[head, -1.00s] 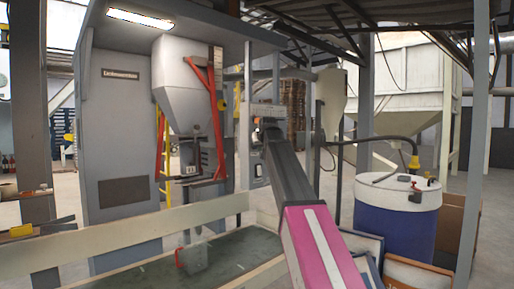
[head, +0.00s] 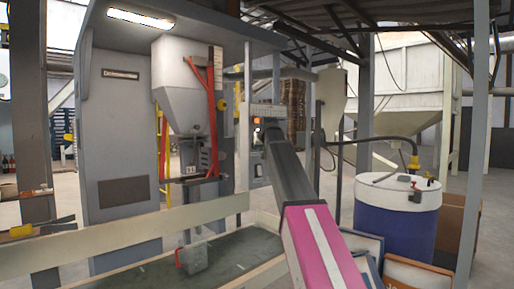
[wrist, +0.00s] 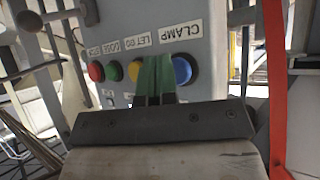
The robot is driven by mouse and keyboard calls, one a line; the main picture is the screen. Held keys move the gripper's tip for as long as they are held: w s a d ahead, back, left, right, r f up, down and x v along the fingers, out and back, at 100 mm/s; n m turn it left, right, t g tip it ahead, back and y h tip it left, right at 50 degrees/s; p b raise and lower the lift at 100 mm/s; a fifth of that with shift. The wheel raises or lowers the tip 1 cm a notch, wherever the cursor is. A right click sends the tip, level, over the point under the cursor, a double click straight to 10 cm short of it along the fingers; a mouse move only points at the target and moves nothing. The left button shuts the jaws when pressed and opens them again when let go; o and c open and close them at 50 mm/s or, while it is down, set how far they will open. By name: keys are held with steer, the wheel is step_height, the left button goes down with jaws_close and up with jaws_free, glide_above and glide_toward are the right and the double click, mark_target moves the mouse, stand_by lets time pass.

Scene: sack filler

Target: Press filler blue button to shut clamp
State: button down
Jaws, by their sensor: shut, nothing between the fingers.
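The blue button (wrist: 182,70) is on a grey control panel (wrist: 215,50) in the wrist view, where the panel looks upside down. The CLAMP label (wrist: 181,31) sits beside it. My gripper (wrist: 155,72) is shut and empty, its green fingers in front of the panel between the yellow and blue buttons. The fingers are just left of the blue button in the picture and overlap its edge; whether they touch the panel I cannot tell. In the head view the filler's hopper (head: 183,85) hangs above its spout (head: 195,157); my arm hides my fingers there.
Red (wrist: 95,72), green (wrist: 115,72) and yellow (wrist: 134,70) buttons sit in a row left of my fingers. A red strap or bar (wrist: 274,80) runs down the right of the wrist view. A conveyor trough (head: 235,250) and blue drum (head: 395,220) flank my arm.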

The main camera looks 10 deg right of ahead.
steer(key=shift+s+d, duration=0.25)
steer(key=shift+s, duration=0.1)
steer(key=s+d, duration=0.3)
steer(key=s, duration=0.2)
steer(key=shift+d, duration=0.25)
stand_by(0.3)
steer(key=shift+w, duration=0.1)
stand_by(0.3)
steer(key=s+f+g, duration=0.2)
steer(key=s+f, duration=0.1)
steer(key=f, duration=1)
steer(key=s+f+g, duration=0.1)
steer(key=s+f, duration=0.3)
steer(key=f, duration=0.8)
steer(key=s+f+g, duration=0.2)
steer(key=s+f, duration=0.1)
steer(key=f, duration=1)
steer(key=s+a+f+m+g+h, duration=0.1)
steer(key=s+f+g, duration=0.4)
steer(key=s+f, duration=1.9)
step_height(320, 180, down, 2)
steer(key=shift+s+a+f+g, duration=0.1)
steer(key=shift+s+a+g, duration=0.1)
steer(key=shift+g, duration=0.2)
